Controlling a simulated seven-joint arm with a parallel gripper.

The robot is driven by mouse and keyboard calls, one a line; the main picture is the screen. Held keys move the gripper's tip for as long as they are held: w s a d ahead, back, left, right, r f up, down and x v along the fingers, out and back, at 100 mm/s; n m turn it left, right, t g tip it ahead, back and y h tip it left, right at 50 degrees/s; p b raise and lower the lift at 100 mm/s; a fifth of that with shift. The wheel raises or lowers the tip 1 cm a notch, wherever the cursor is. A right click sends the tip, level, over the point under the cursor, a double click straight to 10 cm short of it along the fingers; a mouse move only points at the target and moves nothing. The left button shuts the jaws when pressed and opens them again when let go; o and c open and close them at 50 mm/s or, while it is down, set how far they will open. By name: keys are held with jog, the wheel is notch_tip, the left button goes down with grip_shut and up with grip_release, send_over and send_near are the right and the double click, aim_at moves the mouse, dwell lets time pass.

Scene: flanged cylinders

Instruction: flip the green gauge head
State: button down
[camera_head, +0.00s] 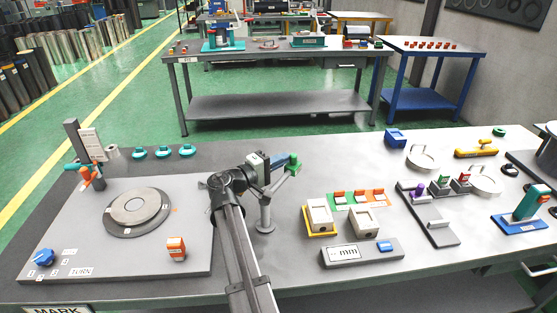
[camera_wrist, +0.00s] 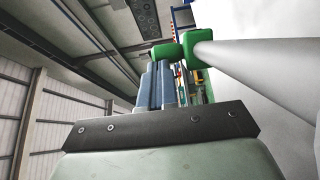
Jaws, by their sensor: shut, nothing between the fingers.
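The green gauge head (camera_head: 294,169) sits at the upper end of a slanted grey rod on a grey post stand (camera_head: 264,212), right of the flat board. My gripper (camera_head: 288,160) is shut and empty, with its blue fingers beside the green head. In the wrist view the blue fingers of my gripper (camera_wrist: 160,68) lie together, and the green head (camera_wrist: 200,48) is just past their tips to the right, with a thick grey rod (camera_wrist: 260,58) running from it. I cannot tell whether the fingers touch the head. My wrist hides part of the stand.
A round grey plate (camera_head: 138,212) lies on the left board, with an orange block (camera_head: 176,248) near it. Yellow and grey blocks (camera_head: 319,217) and a grey display box (camera_head: 360,252) stand to the right. Several teal flanged pieces (camera_head: 163,152) line the back left. Bare table lies behind the gripper.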

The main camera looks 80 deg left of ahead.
jog(key=shift+w+d+m+t+h, duration=0.3)
jog(key=shift+w+m+h, duration=0.2)
jog(key=shift+h, duration=0.2)
jog(key=shift+w+d+m+t+h, duration=0.2)
jog(key=shift+w+m+t+h, duration=0.25)
jog(key=shift+h, duration=0.25)
jog(key=w+d+m+h, duration=0.5)
jog(key=d+m+h, duration=0.2)
jog(key=h, duration=0.4)
jog(key=shift+d+t, duration=0.35)
jog(key=shift+d, duration=0.15)
jog(key=shift+w, duration=0.1)
jog(key=shift+r, duration=0.1)
notch_tip(320, 180, up, 10)
jog(key=shift+s, duration=0.3)
